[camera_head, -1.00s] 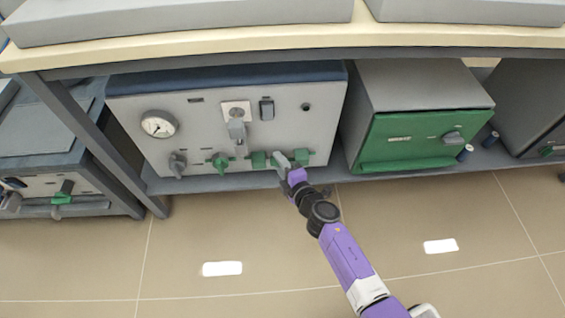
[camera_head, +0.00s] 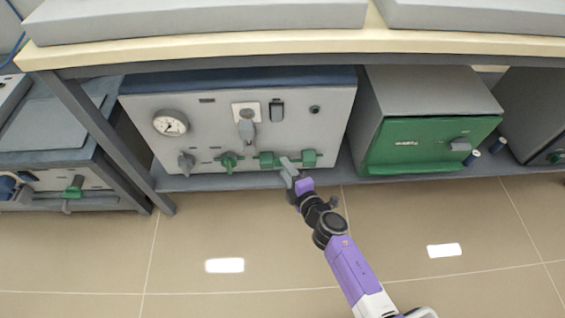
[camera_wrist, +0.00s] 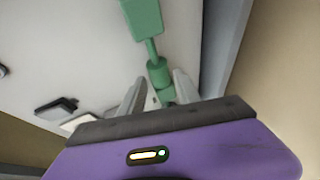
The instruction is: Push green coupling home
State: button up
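Two green coupling blocks, the left one (camera_head: 267,160) and the right one (camera_head: 309,158), sit low on the front of the grey furnace unit (camera_head: 322,135). In the wrist view a green block (camera_wrist: 143,18) joins a smaller green piece (camera_wrist: 158,70) by a thin green rod. My gripper (camera_head: 295,173) is just in front of and below the blocks. It also shows in the wrist view (camera_wrist: 156,92), its two grey fingers apart on either side of the lower green end. I cannot tell whether they touch it. My finger hides part of the gap between the blocks.
A green valve handle (camera_head: 228,161) and a grey knob (camera_head: 186,162) are left of the blocks. A green-fronted furnace (camera_head: 430,145) stands to the right. The bench top (camera_head: 200,47) overhangs above, with a leg (camera_head: 105,140) at left. The floor in front is clear.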

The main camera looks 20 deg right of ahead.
jog(key=shift+p+v, duration=0.55)
jog(key=shift+v, duration=1.8)
